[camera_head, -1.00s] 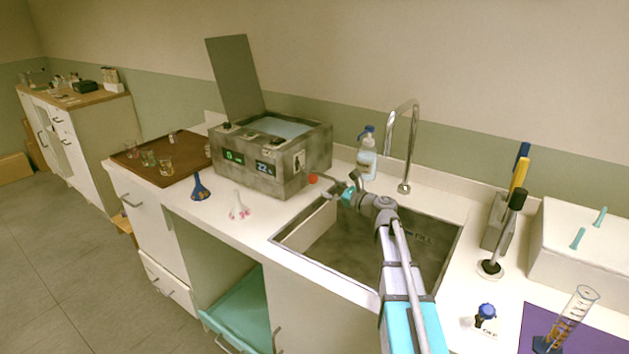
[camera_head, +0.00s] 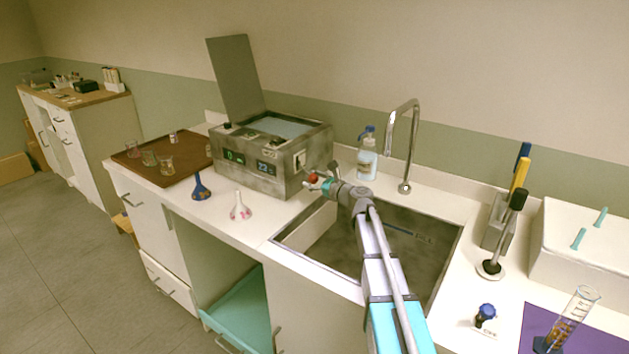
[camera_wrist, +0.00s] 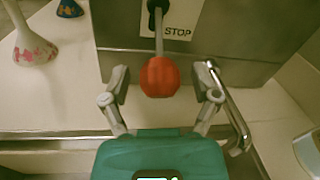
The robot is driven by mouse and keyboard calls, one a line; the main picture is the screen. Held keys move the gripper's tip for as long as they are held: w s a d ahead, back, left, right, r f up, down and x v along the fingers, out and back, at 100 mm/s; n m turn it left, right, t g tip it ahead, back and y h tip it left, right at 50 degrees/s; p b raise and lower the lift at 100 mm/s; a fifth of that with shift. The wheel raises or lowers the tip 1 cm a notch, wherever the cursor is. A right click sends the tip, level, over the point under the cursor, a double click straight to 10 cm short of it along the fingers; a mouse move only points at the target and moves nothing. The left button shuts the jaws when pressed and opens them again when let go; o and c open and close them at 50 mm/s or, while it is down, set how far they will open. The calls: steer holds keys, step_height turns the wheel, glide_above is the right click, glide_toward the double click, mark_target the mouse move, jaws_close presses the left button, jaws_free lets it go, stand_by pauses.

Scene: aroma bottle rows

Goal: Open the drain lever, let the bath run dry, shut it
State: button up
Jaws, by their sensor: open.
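The water bath (camera_head: 275,180) is a stained metal box with its lid raised and pale liquid showing in its top. In the wrist view the red knob (camera_wrist: 160,76) hangs below a plate marked STOP (camera_wrist: 177,31). My gripper (camera_wrist: 161,92) is open, with one finger on each side of the knob and a gap on both sides. In the head view my gripper (camera_head: 319,183) is at the knob, partly hiding it.
The sink (camera_head: 330,245) lies below my arm, with a tall tap (camera_head: 404,150) behind it. A wash bottle (camera_head: 367,160) stands right of the bath. A white flask (camera_head: 240,208) and a blue flask (camera_head: 200,188) stand in front of the bath.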

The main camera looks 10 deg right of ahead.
jaws_close()
